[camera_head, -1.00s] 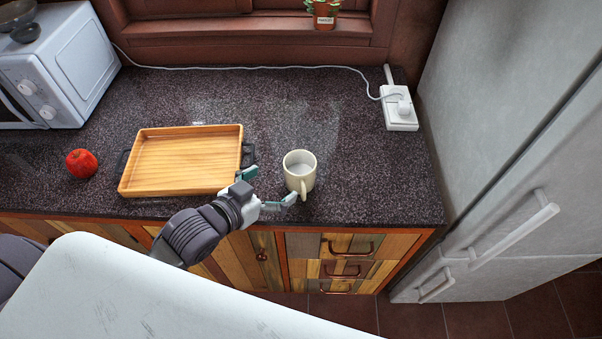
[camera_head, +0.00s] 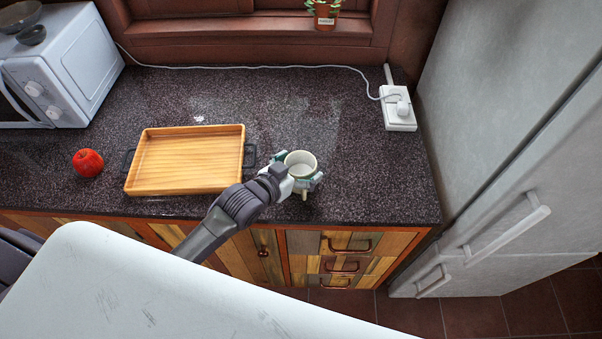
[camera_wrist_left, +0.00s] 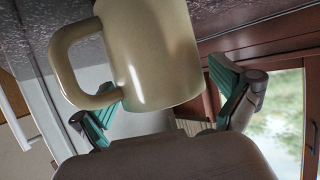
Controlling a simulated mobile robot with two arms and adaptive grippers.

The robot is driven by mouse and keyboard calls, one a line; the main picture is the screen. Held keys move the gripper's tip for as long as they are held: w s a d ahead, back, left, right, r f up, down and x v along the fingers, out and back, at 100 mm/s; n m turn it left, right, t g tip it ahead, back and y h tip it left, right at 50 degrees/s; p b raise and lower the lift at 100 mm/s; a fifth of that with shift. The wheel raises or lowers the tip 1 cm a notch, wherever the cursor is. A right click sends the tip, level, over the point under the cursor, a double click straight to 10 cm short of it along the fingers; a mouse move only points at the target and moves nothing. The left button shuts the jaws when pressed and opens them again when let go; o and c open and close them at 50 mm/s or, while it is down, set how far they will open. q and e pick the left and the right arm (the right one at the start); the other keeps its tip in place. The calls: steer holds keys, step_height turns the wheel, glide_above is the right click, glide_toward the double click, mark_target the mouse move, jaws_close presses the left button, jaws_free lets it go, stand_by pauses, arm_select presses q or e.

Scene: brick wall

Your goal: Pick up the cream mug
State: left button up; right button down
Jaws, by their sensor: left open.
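The cream mug (camera_head: 301,163) stands upright on the dark counter, right of the wooden tray, its handle toward the counter's front edge. In the left wrist view the mug (camera_wrist_left: 152,55) fills the upper middle, with its handle on the left. My left gripper (camera_head: 298,179) is open, with its fingers on either side of the mug. The teal finger pads (camera_wrist_left: 165,105) show left and right in the wrist view; a gap shows between the right pad and the mug. The left pad is partly behind the handle, and I cannot tell if it touches. My right gripper is not in view.
The wooden tray (camera_head: 187,188) with dark handles lies just left of my gripper. A red apple (camera_head: 88,163) and a white microwave (camera_head: 75,72) are farther left. A white power strip (camera_head: 398,112) lies at the back right. The counter right of the mug is clear.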

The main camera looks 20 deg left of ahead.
arm_select(q)
steer(key=shift+c, duration=0.2)
steer(key=c, duration=1.3)
steer(key=shift+r, duration=0.1)
steer(key=shift+c, duration=0.4)
steer(key=shift+r, duration=0.1)
steer(key=shift+r, duration=0.65)
steer(key=s+d+r+b, duration=0.1)
steer(key=d+r+b, duration=0.2)
steer(key=d+r, duration=0.6)
steer(key=shift+s+d+r, duration=0.25)
steer(key=shift+s+d, duration=0.1)
steer(key=shift+d, duration=0.85)
